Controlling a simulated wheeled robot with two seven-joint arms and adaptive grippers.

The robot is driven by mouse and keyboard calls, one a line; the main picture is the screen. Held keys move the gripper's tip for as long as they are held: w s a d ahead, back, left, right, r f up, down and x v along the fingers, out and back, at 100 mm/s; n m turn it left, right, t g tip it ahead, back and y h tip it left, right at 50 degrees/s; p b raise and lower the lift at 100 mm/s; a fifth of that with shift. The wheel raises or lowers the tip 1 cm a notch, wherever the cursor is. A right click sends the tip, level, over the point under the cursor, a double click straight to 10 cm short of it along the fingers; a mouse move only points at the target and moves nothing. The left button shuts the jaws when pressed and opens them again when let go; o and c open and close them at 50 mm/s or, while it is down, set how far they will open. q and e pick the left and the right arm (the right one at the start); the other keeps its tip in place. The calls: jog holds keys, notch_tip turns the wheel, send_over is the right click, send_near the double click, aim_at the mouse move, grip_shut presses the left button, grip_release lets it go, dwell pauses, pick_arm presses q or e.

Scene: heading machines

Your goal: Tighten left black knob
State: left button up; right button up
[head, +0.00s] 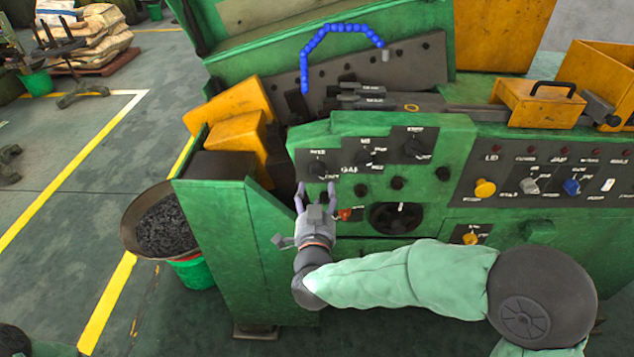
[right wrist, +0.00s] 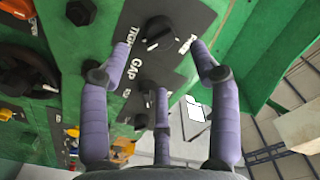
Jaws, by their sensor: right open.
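The left black knob (head: 317,168) sits on a dark plate at the left end of the green control panel (head: 460,150). My right gripper (head: 316,188) is just below this knob in the head view, fingers spread and pointing up towards it. In the right wrist view, a black knob (right wrist: 158,31) with a pale pointer line lies just beyond and between the open purple fingertips (right wrist: 160,58). The fingers appear apart from it, though the exact gap is hard to judge. The gripper holds nothing. My left gripper is not in view.
Two more black knobs, a middle one (head: 364,157) and a right one (head: 416,147), sit on the panel. A red switch (head: 345,214) and large dial (head: 397,217) are close to the right gripper. A bowl of dark parts (head: 165,225) stands left of the machine.

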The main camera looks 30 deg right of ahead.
jog(key=shift+v, duration=2.4)
jog(key=shift+f, duration=0.1)
jog(key=w+a+f+n+g+y, duration=0.2)
jog(key=a+f+n+g+y, duration=0.15)
jog(key=f, duration=0.85)
jog(key=w+a+f+n+g+y, duration=0.25)
jog(key=a+f+y, duration=0.25)
jog(key=f, duration=0.7)
jog(key=s+a+f+n+g+y, duration=0.1)
jog(key=s+a+f+g, duration=0.3)
jog(key=s+f, duration=0.5)
jog(key=s+a+f+n+g+y, duration=0.2)
jog(key=s+a+f+g+y, duration=0.1)
jog(key=s+f, duration=0.6)
notch_tip(320, 180, down, 3)
jog(key=shift+s+a+n+g+y, duration=0.35)
jog(key=shift+a+g, duration=0.15)
jog(key=shift+g, duration=0.5)
